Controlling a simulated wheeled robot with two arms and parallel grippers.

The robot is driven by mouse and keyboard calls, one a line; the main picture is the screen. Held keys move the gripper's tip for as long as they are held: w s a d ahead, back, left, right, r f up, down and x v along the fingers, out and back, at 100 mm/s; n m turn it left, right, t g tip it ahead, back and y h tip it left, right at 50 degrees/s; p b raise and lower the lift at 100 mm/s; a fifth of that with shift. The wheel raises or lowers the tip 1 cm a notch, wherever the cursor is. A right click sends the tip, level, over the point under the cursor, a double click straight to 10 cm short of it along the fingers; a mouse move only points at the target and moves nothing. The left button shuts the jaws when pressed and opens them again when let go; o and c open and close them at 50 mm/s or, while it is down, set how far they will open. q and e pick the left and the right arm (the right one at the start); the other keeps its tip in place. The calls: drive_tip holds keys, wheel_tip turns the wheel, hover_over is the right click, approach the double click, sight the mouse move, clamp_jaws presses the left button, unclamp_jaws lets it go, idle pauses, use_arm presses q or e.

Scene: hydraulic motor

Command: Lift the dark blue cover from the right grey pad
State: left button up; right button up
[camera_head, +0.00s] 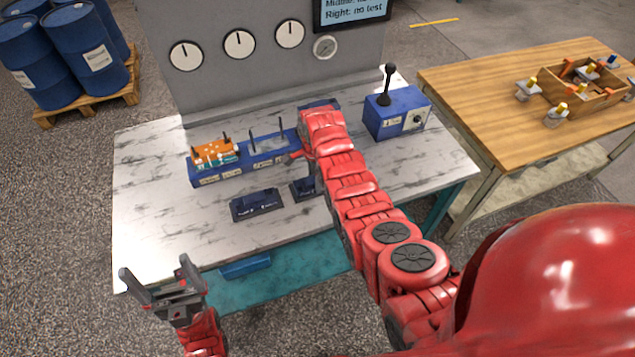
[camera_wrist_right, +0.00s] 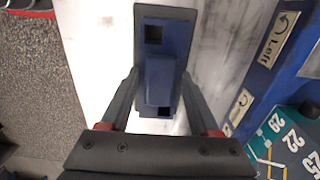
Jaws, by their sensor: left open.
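The dark blue cover (camera_wrist_right: 160,80) lies on a dark grey pad (camera_wrist_right: 180,15) in the right wrist view. My right gripper (camera_wrist_right: 161,75) has one finger on each side of it, and small gaps show between the fingers and the cover. In the head view, the right pad with its dark blue part (camera_head: 301,191) is partly hidden by my right arm, and the right gripper's fingertips are mostly hidden there. Another dark pad with a blue part (camera_head: 257,205) lies to its left. My left gripper (camera_head: 157,268) is open and empty, off the table's front left edge.
A blue block (camera_head: 240,165) with pins and an orange-green module (camera_head: 214,154) stands behind the pads. A blue joystick box (camera_head: 398,113) is on the right of the marble-topped table (camera_head: 150,220). A wooden table with a crate (camera_head: 583,97) stands further right. The front left tabletop is clear.

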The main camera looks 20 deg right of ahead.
clamp_jaws()
drive_tip(key=shift+r, duration=0.1)
drive_tip(key=shift+r+p, duration=0.4)
drive_tip(key=shift+r, duration=0.1)
drive_tip(key=shift+r+p, duration=0.85)
drive_tip(key=shift+r, duration=1)
drive_tip(key=shift+r+p, duration=0.45)
drive_tip(key=shift+r, duration=0.9)
drive_tip(key=shift+r+p, duration=0.45)
drive_tip(key=shift+r, duration=2)
